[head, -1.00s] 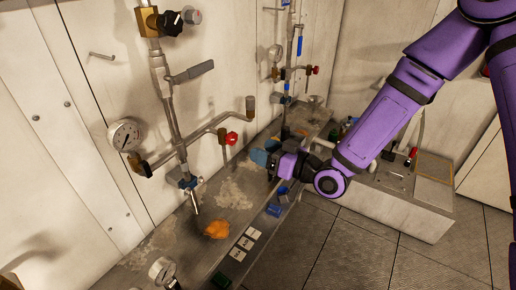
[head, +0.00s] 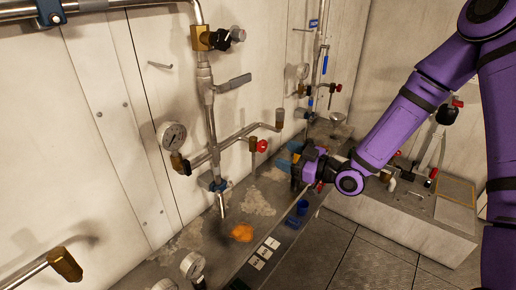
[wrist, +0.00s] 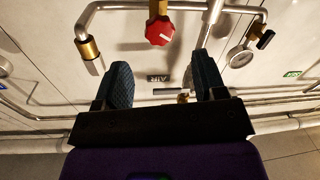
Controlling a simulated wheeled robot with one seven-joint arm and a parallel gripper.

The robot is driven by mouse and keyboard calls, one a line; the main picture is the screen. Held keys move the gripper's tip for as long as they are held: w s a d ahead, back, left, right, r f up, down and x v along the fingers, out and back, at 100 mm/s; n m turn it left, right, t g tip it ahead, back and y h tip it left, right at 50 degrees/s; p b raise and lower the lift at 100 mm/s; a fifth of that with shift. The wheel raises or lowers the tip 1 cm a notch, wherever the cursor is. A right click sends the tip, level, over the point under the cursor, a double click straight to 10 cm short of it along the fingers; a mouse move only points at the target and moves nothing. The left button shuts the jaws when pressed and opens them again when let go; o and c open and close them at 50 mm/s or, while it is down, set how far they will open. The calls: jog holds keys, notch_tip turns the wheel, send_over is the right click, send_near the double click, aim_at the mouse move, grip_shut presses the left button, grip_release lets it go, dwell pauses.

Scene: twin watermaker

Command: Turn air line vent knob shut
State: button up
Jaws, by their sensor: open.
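A red knob (head: 262,146) sits on a brass valve at the pipe branch along the wall. In the wrist view a red knob (wrist: 160,29) shows at the top centre, beyond the fingertips, with an upside-down "AIR" label (wrist: 158,78) on the wall below it. I take this as the air line vent knob. My gripper (head: 288,158) is right of the knob and slightly lower in the head view. In the wrist view its two blue pads (wrist: 164,72) are wide apart with nothing between them. The gripper is apart from the knob.
A pressure gauge (head: 172,136) and a grey lever (head: 233,83) are on the same pipework. A black knob (head: 237,35) is above. The floor at the right is clear.

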aim_at(265, 147)
jog(key=x, duration=0.8)
jog(key=shift+a, duration=0.1)
jog(key=shift+c, duration=0.2)
